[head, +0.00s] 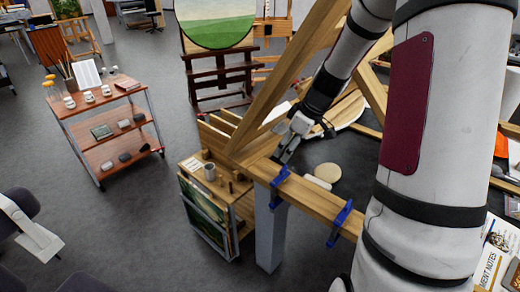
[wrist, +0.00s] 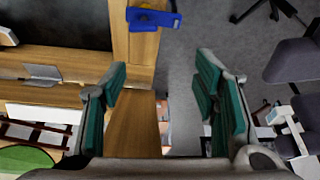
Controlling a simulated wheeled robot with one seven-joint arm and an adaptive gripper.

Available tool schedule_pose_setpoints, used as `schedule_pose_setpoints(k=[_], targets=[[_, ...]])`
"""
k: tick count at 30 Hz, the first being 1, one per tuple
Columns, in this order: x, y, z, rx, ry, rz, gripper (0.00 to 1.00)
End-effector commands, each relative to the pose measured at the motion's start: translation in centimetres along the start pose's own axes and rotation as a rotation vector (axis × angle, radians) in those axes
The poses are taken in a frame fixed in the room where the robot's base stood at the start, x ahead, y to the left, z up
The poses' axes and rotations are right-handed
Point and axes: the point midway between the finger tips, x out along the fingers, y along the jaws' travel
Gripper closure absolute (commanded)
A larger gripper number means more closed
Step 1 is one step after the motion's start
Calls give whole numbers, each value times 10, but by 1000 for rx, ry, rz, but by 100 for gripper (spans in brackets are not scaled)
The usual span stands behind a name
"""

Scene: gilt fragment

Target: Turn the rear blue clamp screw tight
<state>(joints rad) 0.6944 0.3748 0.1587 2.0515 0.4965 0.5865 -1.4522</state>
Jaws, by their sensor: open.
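Two blue clamps sit on a wooden beam (head: 312,198) in the head view. The farther, rear one (head: 281,178) is just below my gripper (head: 284,153) in the picture; the nearer one (head: 341,220) is further right along the beam. In the wrist view one blue clamp (wrist: 155,19) is at the top, lying across the wood, ahead of the fingertips. My gripper (wrist: 160,85) is open there, with green-padded fingers wide apart and nothing between them but the view of wood and floor beyond. The gripper looks apart from the clamp. I cannot make out the screw's turn.
A wooden frame with slanting posts (head: 290,75) rises close around my arm. A shelf cart (head: 105,120) is further left. Grey floor is open between them.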

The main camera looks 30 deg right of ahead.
Motion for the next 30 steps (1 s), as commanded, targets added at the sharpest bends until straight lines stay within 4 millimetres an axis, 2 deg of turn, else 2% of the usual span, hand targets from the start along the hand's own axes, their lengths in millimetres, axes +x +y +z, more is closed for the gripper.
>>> schedule_pose_setpoints(k=[3, 6, 11, 21, 30], targets=[[18, 18, 14, -11, 11, -10, 45], [26, 25, 19, -22, 16, -10, 45], [41, 25, 20, -26, 18, -14, 45], [89, 25, 19, -27, 17, -12, 45], [102, 25, 19, -26, 17, -10, 45]])
